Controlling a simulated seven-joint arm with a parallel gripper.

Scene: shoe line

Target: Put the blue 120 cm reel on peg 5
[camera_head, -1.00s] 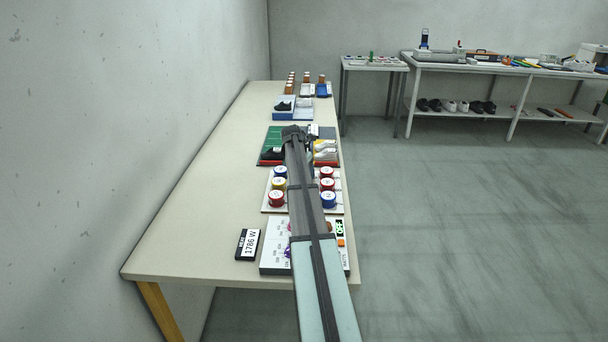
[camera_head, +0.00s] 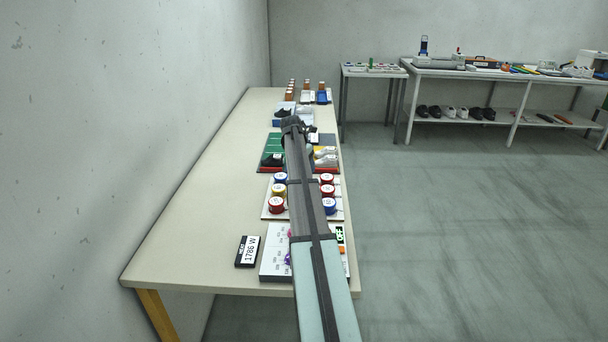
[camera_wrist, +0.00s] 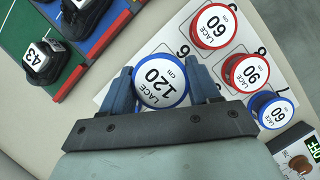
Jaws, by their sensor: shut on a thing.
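In the wrist view, my gripper (camera_wrist: 162,88) is shut on a blue reel (camera_wrist: 160,80) whose white top reads 120 cm LACE. It looks larger than the other reels; its underside is hidden, so I cannot tell its height over the white peg board (camera_wrist: 118,92). Small printed digits beside the pegs are partly visible, but I cannot make out a 5. In the head view, my gripper (camera_head: 291,122) is at the far end of the arm, beyond the reel board (camera_head: 268,213); the held reel does not show there.
A red 60 reel (camera_wrist: 213,26), a red 90 reel (camera_wrist: 246,73) and another blue reel (camera_wrist: 271,109) stand right of the held one. Shoes such as the one marked 43 (camera_wrist: 43,62) lie left. A box with a green display (camera_head: 340,233) sits nearer on the table.

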